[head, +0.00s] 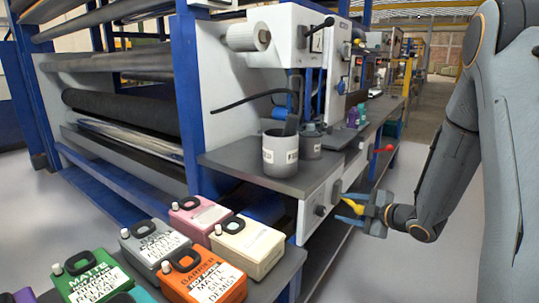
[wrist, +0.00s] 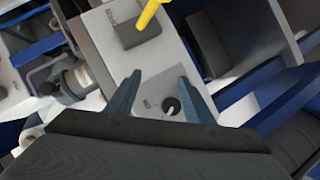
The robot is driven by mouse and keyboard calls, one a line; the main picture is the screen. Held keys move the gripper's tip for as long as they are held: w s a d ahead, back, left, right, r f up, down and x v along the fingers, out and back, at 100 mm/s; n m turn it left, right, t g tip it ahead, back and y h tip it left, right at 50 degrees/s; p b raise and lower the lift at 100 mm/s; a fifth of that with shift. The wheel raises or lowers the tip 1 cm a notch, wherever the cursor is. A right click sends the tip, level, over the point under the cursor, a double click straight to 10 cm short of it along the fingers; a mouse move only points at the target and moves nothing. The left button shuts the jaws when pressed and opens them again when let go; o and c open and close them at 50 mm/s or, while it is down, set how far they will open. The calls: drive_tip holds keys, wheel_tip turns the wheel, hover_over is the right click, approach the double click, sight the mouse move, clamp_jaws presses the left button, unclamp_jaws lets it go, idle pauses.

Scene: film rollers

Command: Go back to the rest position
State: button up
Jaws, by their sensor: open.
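My gripper (head: 343,208) is open and empty at the right in the head view, beside the front of the machine's bench (head: 290,183). Its two fingers also show in the wrist view (wrist: 159,76), spread apart over a light panel with a black knob (wrist: 171,105). A yellow lever (head: 352,205) appears at the gripper in the head view. In the wrist view the yellow lever (wrist: 149,13) lies beyond the fingertips at the top, apart from them. My arm hangs down along the right side of the head view.
Several colored jugs, among them an orange one (head: 204,280) and a cream one (head: 247,246), stand at the lower left. A grey cup (head: 281,156) stands on the bench. A red lever (head: 384,149) sticks out farther back. Floor is clear below my gripper.

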drive_tip(key=s+a+r+m+g+h, duration=0.1)
drive_tip(key=s+a+m+g+h, duration=0.15)
drive_tip(key=s+m, duration=0.5)
drive_tip(key=s+a+m+g+h, duration=0.25)
drive_tip(key=s+m, duration=0.25)
drive_tip(key=s, duration=0.5)
drive_tip(key=s+a+r+m+g+h, duration=0.1)
drive_tip(key=s+m+g+h, duration=0.25)
drive_tip(key=s+m, duration=0.4)
drive_tip(key=s+a+r+n+g+y, duration=0.2)
drive_tip(key=s+a+r+n, duration=0.15)
drive_tip(key=s+a, duration=0.35)
drive_tip(key=s+a+r+g+p, duration=0.1)
drive_tip(key=s+r, duration=0.3)
drive_tip(key=s, duration=0.1)
drive_tip(key=d+r+m+p, duration=0.1)
drive_tip(key=d+r+p, duration=0.5)
drive_tip(key=p, duration=0.7)
drive_tip(key=shift+d+m+h+p, duration=0.35)
drive_tip(key=shift+d+h, duration=0.1)
drive_tip(key=shift+d, duration=0.25)
drive_tip(key=shift+w, duration=0.1)
